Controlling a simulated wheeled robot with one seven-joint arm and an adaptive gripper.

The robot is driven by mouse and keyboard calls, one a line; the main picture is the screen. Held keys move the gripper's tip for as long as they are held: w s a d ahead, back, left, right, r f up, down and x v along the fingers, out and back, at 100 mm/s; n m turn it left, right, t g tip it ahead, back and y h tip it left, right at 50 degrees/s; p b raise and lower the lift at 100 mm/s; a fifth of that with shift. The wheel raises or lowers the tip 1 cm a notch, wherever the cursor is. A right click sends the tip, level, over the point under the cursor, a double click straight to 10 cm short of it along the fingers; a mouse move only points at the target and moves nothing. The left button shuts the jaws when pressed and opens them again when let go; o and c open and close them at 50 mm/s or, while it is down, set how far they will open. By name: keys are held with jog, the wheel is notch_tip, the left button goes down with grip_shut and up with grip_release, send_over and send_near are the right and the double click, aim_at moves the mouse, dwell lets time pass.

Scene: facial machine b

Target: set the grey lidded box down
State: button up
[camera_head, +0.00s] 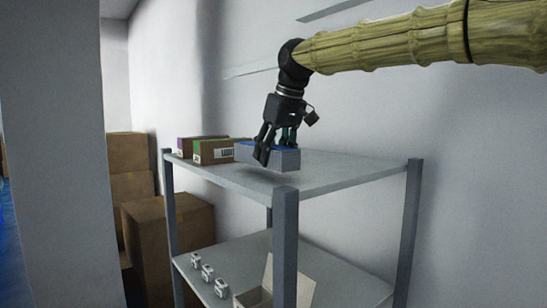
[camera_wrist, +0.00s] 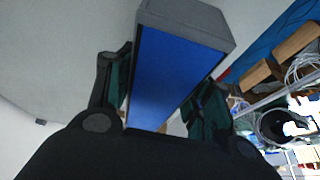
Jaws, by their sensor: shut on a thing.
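The grey lidded box (camera_head: 284,160) has a blue top and grey sides. My gripper (camera_head: 275,148) is shut on it from above, with a finger on either side. In the head view the box is over the top shelf (camera_head: 345,172) of a grey rack, near its front edge. Whether its underside touches the shelf I cannot tell. In the wrist view the box (camera_wrist: 172,72) lies between the two dark fingers (camera_wrist: 160,95), its blue face towards the camera and its grey end at the top. The fingers hide parts of its long sides.
Brown boxes (camera_head: 212,151) stand on the shelf left of the grey box. The shelf right of it is bare. Rack posts (camera_head: 285,245) rise at the corners. The lower shelf holds small white items (camera_head: 207,272) and an open carton (camera_head: 262,295). Cardboard boxes (camera_head: 160,230) are stacked at left.

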jog(key=shift+w+f+p, duration=0.15)
jog(key=shift+f+p, duration=0.4)
jog(key=shift+f, duration=0.7)
jog(key=shift+f, duration=0.15)
jog(key=o, duration=1.1)
jog(key=b+v, duration=0.4)
jog(key=v, duration=0.8)
jog(key=shift+r, duration=0.2)
